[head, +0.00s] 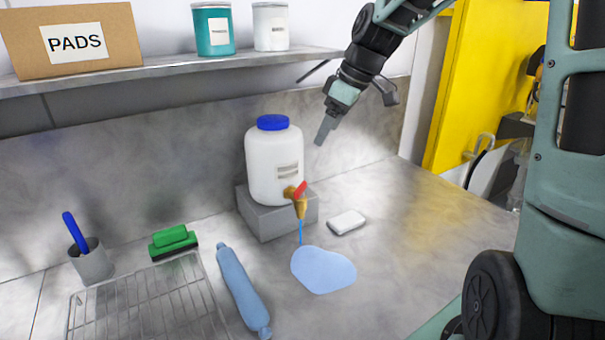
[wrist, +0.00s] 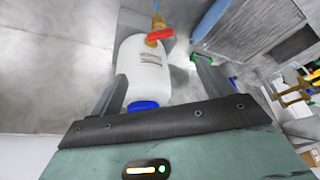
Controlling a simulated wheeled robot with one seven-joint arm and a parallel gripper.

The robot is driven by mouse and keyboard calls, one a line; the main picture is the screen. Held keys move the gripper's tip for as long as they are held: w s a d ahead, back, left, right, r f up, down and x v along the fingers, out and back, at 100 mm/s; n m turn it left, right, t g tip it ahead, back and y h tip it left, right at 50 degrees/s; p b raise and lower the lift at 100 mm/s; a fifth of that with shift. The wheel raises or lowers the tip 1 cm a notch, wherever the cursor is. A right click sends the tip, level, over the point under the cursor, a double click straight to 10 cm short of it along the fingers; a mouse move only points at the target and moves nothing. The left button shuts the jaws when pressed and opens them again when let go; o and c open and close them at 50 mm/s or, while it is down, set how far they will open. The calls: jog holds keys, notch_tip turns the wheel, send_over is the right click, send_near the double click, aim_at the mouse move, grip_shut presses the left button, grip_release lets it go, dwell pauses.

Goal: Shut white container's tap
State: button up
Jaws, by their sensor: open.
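The white container (head: 273,165) has a blue cap (head: 273,122) and stands upright on a grey block (head: 280,222). Its brass tap (head: 300,205) has a red lever (head: 301,189) and points toward the front. A thin blue stream (head: 301,233) runs from the tap into a light blue puddle (head: 323,270) on the counter. In the wrist view the container (wrist: 146,75) appears upside down, with the red lever (wrist: 160,35) near the top. My gripper (head: 325,131) is open and empty, above and right of the container, apart from it. Its fingers (wrist: 158,68) frame the container in the wrist view.
A white bar (head: 347,222) lies right of the block. A blue roll (head: 243,290), a wire rack (head: 150,305), a green brush (head: 174,242) and a grey cup (head: 91,262) are at left. A shelf (head: 170,72) runs above. The counter right of the puddle is clear.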

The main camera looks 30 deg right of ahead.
aim_at(301, 186)
jog(key=p+x, duration=0.3)
jog(key=x, duration=1.4)
jog(key=shift+s+d, duration=0.1)
jog(key=shift+s, duration=0.05)
jog(key=c, duration=1)
